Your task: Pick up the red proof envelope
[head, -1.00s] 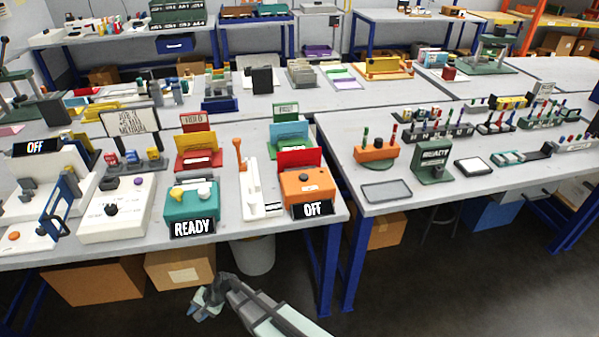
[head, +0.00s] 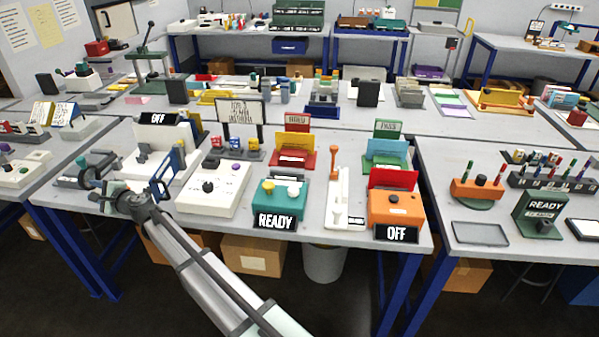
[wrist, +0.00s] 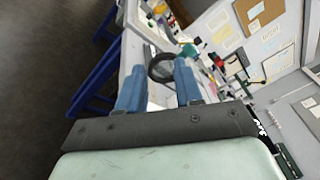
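A flat red panel (head: 393,178) stands upright behind the orange device with the OFF sign; it looks like the red envelope, though I cannot read any marking on it. A red holder with a HOLD sign (head: 297,146) stands left of it with a yellow card in front. My gripper (head: 92,182) is at the left end of the front table, far left of the red panel. In the wrist view its two blue fingers (wrist: 155,72) are apart with nothing clearly held. A dark ring (wrist: 160,68) shows between and beyond the fingertips.
The orange device (head: 397,208), the teal READY device (head: 279,200) and a white lever stand (head: 336,205) line the front edge. A white box with a black knob (head: 213,190) and a blue-handled device (head: 166,172) stand nearer my gripper. A bin (head: 323,263) is below.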

